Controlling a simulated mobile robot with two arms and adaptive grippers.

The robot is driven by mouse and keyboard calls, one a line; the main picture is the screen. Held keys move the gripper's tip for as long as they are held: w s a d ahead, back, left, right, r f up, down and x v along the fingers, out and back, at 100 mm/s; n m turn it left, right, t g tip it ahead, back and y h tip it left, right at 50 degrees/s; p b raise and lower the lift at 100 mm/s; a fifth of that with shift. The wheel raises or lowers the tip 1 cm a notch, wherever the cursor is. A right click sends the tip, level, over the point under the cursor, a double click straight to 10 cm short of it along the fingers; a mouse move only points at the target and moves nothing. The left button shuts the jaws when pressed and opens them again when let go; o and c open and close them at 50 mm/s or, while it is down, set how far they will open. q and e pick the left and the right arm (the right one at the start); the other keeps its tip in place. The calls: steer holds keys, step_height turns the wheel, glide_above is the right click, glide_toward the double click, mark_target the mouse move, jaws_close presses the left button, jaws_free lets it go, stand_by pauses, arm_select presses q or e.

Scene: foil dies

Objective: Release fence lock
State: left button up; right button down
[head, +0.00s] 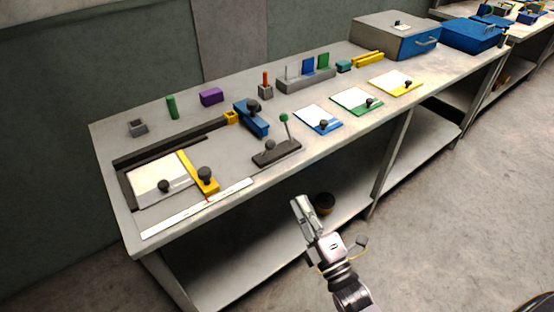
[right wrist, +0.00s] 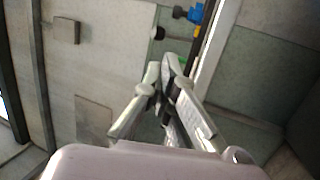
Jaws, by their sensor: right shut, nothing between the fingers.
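A yellow fence bar (head: 201,174) with a black knob (head: 205,173) lies beside a white plate (head: 155,179) on the dark-railed jig. To its right, a dark base (head: 276,153) carries an upright lever with a green ball (head: 284,118) and a grey knob. Which of these is the fence lock is not marked. My right gripper (head: 300,205) is in front of the table's near edge, apart from the fence and the lever. It is shut and empty; its fingertips meet in the right wrist view (right wrist: 164,68). My left gripper is not in view.
A blue block with a black knob (head: 252,117) stands behind the lever. Plates with blue, green and yellow edges (head: 318,119) lie to the right. A white ruler strip (head: 198,208) lies along the front edge. A lower shelf (head: 270,226) runs under the table.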

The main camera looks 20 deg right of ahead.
steer(key=p, duration=0.3)
glide_toward(267, 149)
steer(key=d+x, duration=0.1)
steer(key=x, duration=0.4)
steer(key=shift+w+r, duration=0.1)
steer(key=shift+w, duration=0.7)
